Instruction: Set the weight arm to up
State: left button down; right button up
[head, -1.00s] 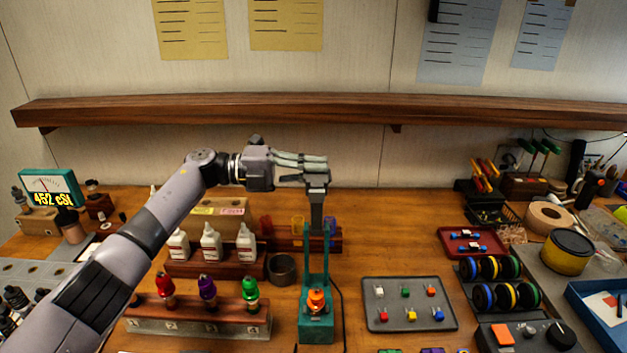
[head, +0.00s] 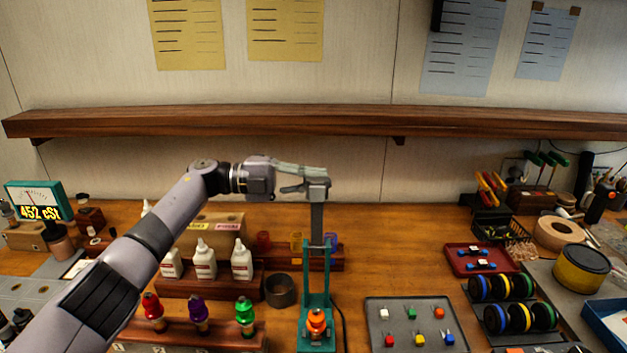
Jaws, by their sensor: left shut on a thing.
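The weight arm is a grey bar (head: 317,225) that stands upright out of a teal frame (head: 306,285) in the middle of the bench in the head view. A dark grey block caps its top. My left gripper (head: 314,182) reaches in from the left and is shut on this top end. The fingers hide part of the block. An orange knob-like piece (head: 316,320) sits low in the frame. My right gripper is not in view.
White bottles (head: 205,260) in a wooden rack stand left of the frame, with a dark ring (head: 280,290) between. A grey tray (head: 400,310) of small coloured parts lies to the right. A wooden shelf (head: 300,122) runs along the wall behind, above my gripper.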

pick_arm(q)
jog(key=c, duration=1.7)
grip_release()
jog(key=shift+w+f, duration=0.1)
jog(key=shift+w, duration=0.05)
jog(key=a, duration=1.2)
